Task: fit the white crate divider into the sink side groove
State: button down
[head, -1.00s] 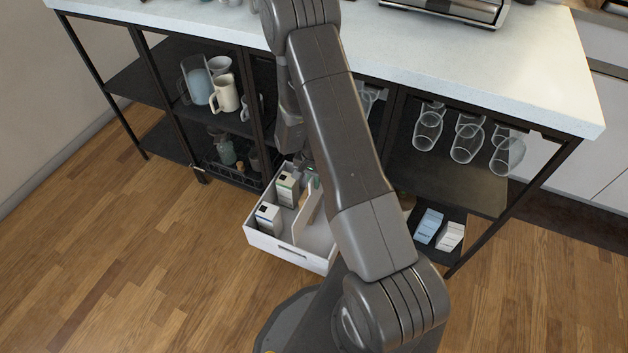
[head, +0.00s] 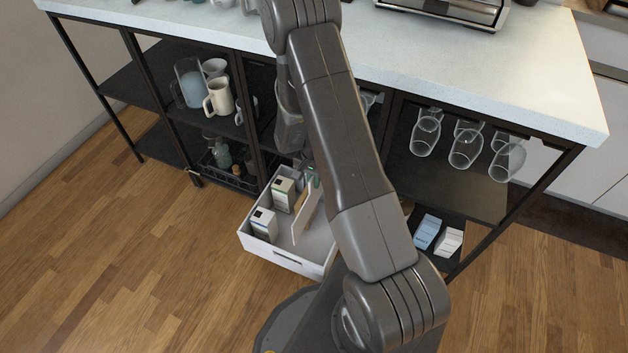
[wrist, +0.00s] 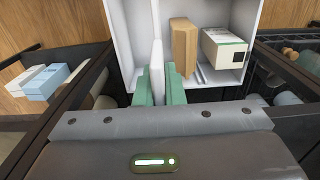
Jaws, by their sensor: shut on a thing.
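The white divider (wrist: 157,62) is a thin upright panel in the wrist view. My gripper (wrist: 160,84) is shut on it, with green fingertips on both sides. The divider stands over or inside the white crate (wrist: 118,45); I cannot tell if its lower edge sits in a groove. The crate also shows in the head view (head: 290,262), pulled out from the shelf unit. There my gripper is mostly hidden behind my arm, with a bit of green fingertip visible. The sink side groove cannot be made out clearly.
In the crate, a tan upright piece (wrist: 183,47) stands between the divider and a white carton (wrist: 224,48). A second carton (head: 264,223) stands nearer the crate front. Dark shelf posts flank the crate. Small boxes (head: 428,231) lie on the lower right shelf. The floor in front is clear.

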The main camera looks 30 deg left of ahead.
aim_at(314, 191)
jog(key=shift+f+b, duration=2.05)
jog(key=shift+f, duration=0.75)
jog(key=shift+b, duration=0.5)
